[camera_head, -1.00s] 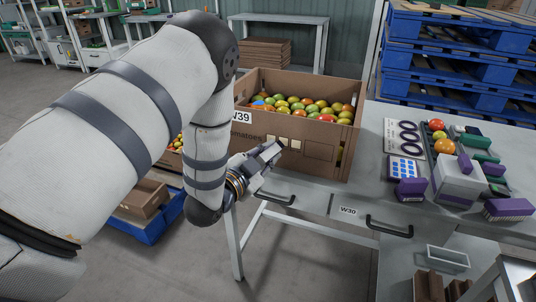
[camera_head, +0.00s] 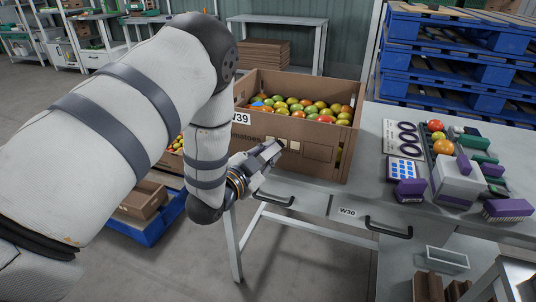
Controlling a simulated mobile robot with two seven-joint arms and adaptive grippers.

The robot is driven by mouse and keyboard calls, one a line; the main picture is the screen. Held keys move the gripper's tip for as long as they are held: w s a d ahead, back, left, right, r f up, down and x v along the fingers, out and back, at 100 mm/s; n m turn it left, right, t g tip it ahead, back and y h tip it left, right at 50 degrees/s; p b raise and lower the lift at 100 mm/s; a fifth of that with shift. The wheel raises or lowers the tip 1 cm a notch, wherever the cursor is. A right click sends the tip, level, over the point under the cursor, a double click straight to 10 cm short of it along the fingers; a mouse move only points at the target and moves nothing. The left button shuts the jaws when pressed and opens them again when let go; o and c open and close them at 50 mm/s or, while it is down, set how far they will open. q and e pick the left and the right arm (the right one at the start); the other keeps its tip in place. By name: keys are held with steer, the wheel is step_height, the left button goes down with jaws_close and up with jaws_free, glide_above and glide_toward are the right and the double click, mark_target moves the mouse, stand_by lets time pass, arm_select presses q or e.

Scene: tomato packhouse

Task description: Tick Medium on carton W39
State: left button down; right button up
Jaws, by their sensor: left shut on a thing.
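Carton W39 (camera_head: 318,150) is an open brown box full of red, orange and green tomatoes. It stands on the grey table, with its white W39 label (camera_head: 241,118) at the left of the front face, partly cut off by my arm. Small pale squares (camera_head: 295,145) show on the front face; any words by them are too small to read. My left gripper (camera_head: 273,152) is at the lower front of the carton, close to these squares. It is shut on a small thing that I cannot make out. Whether it touches the carton I cannot tell. My right gripper is not in view.
To the right on the table lie a card with dark rings (camera_head: 404,137), a blue-dotted card (camera_head: 404,170), a white and purple box (camera_head: 458,180) and a purple brush (camera_head: 508,209). Blue pallets (camera_head: 455,50) stand behind. Drawer handles (camera_head: 389,229) stick out in front.

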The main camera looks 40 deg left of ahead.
mark_target(264, 161)
arm_select(q)
steer(key=shift+w+d+r, duration=0.1)
steer(key=shift+d+r, duration=0.25)
steer(key=shift+r, duration=0.1)
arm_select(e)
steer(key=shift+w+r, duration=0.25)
arm_select(q)
steer(key=shift+a+f, duration=0.35)
steer(key=shift+f, duration=0.05)
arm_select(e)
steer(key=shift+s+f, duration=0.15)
